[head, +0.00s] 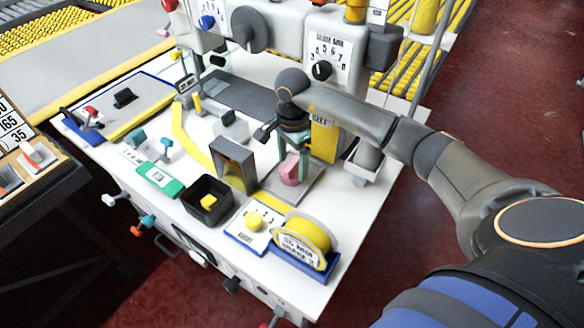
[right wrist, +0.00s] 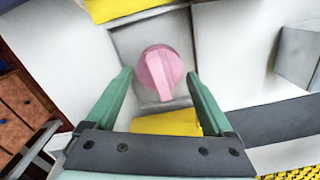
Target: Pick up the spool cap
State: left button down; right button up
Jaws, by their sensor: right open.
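A pink round cap with a raised grip bar, which looks like the spool cap (right wrist: 160,72), sits on a grey square plate (right wrist: 128,40) in the right wrist view. In the right wrist view the fingers of this gripper (right wrist: 159,78) stand on either side of the cap, with gaps visible and nothing held. My left gripper is not in view.
A grey upright block (head: 233,165) and a black bin (head: 207,201) stand left of the cap. A yellow spool in a blue holder (head: 303,262) and a white plate with a yellow knob (head: 246,239) are in front. The machine (head: 334,55) rises behind.

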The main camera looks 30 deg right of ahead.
notch_tip(320, 180, down, 2)
jog(key=shift+f, duration=0.1)
jog(key=c, duration=1)
